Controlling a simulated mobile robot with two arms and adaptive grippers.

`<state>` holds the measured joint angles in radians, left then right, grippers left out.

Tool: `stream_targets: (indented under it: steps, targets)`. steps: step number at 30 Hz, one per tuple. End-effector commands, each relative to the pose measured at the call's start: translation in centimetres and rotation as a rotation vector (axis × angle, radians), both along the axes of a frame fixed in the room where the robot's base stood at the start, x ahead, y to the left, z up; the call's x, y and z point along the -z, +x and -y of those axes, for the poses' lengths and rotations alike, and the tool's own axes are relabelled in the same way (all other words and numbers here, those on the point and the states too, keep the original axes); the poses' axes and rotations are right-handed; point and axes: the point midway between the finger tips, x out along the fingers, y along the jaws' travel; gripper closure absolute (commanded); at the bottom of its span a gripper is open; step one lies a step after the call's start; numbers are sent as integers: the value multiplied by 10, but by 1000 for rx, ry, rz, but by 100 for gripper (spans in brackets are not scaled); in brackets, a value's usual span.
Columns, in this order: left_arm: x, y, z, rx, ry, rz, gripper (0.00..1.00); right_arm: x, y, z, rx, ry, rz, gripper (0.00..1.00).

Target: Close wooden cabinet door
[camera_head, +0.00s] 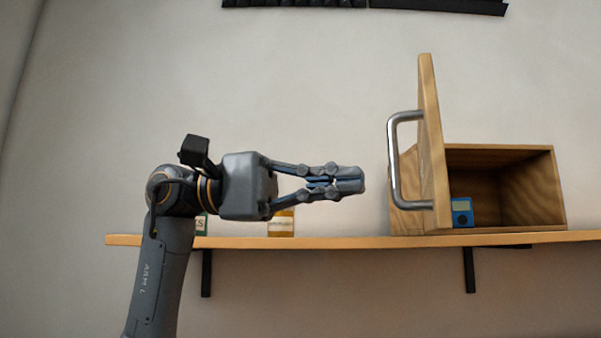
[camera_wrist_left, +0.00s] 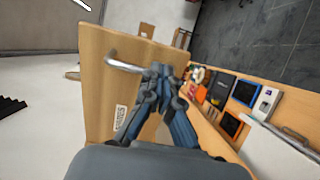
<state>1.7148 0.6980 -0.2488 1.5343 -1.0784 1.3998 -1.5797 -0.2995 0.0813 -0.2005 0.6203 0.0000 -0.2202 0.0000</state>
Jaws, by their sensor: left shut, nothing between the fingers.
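The wooden cabinet (camera_head: 548,190) stands on a wall shelf at the right of the head view. Its door (camera_head: 430,130) is open and sticks out toward me, with a silver bar handle (camera_head: 393,160) on its left face. The door (camera_wrist_left: 100,75) and handle (camera_wrist_left: 125,66) also show in the left wrist view, beyond the fingers. My left gripper (camera_head: 350,181) is shut and empty, to the left of the handle and apart from it in the head view. In the left wrist view its fingertips (camera_wrist_left: 160,72) overlap the handle's end. My right gripper is not in view.
A small blue device (camera_head: 462,212) sits in the cabinet near its front opening. The shelf (camera_head: 340,242) carries small boxes, one (camera_head: 281,223) behind my left gripper. In the left wrist view, a bench (camera_wrist_left: 225,128) with several devices lies at the right.

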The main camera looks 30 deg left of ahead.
Motion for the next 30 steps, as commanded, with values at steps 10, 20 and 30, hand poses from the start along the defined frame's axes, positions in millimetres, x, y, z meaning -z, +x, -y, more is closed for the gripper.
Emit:
stream_targets:
  steps: [10, 20, 30]
  targets:
    - [-2, 12, 55, 1, 1, -2, 100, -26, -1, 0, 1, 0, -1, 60]
    - [0, 14, 64, 1, 0, -2, 100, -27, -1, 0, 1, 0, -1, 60]
    - [0, 14, 69, -18, 0, 2, 100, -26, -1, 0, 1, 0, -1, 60]
